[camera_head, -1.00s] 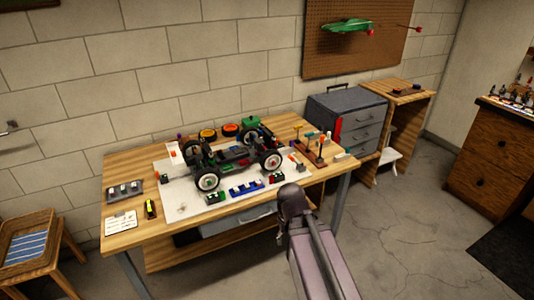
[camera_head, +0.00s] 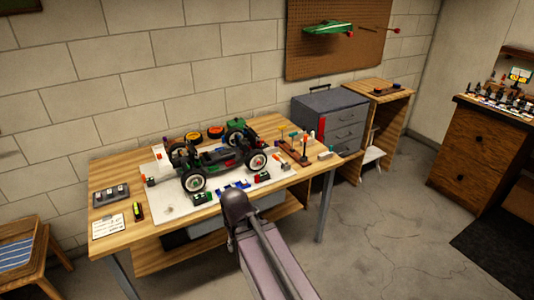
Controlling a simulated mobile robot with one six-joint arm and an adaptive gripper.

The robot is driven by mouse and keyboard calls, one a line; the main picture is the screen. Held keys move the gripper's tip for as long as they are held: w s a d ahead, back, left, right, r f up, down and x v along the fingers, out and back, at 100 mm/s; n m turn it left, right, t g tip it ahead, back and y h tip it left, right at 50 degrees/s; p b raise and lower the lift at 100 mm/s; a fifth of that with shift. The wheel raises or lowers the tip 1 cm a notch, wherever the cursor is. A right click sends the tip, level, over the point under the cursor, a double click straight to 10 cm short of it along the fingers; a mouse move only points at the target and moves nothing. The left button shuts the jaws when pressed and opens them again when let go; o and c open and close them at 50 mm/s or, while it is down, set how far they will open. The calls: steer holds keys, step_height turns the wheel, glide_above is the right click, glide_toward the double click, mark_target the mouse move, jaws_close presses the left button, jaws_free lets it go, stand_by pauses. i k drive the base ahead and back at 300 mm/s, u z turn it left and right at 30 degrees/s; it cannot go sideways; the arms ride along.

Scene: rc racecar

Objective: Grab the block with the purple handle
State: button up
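I cannot make out a block with a purple handle for certain. A tiny purplish spot (camera_head: 166,141) shows at the back left of the workbench (camera_head: 113,178), too small to identify. A small wooden rack (camera_head: 294,154) at the bench's right side holds several upright tools with coloured handles; none is clearly purple. My arm reaches up from the bottom of the picture to the bench's front edge. My gripper does not show, so its state and what it may hold are hidden.
An RC car chassis (camera_head: 218,157) stands on a white mat (camera_head: 165,201) mid-bench, with small coloured blocks around it. A grey tray (camera_head: 110,195) lies at the left. A grey drawer cabinet (camera_head: 338,125) stands to the right. The floor (camera_head: 385,225) at the right is clear.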

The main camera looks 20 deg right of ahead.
mark_target(275, 149)
steer(key=z, duration=0.05)
steer(key=i, duration=1)
steer(key=u, duration=0.05)
